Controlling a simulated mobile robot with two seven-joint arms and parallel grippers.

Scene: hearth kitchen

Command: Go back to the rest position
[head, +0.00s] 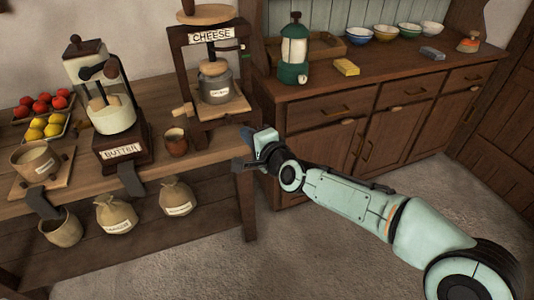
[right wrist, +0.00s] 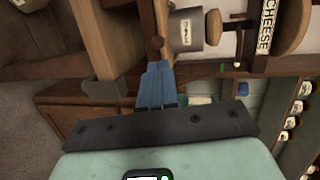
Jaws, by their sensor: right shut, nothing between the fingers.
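My right gripper (head: 247,150) is at the right end of the wooden workbench (head: 150,148), by its corner and in front of the cheese press (head: 212,75). My right arm comes in from the lower right. In the right wrist view its blue fingers (right wrist: 155,88) are together, with nothing between them. The press and its grey pot (right wrist: 186,32) show beyond the fingers there. I cannot tell whether the gripper touches the bench. My left gripper is not in view.
A butter churn (head: 110,112), a small brown cup (head: 176,142) and trays of red and yellow produce stand on the bench. Sacks (head: 115,214) sit on the lower shelf. The floor in front is clear.

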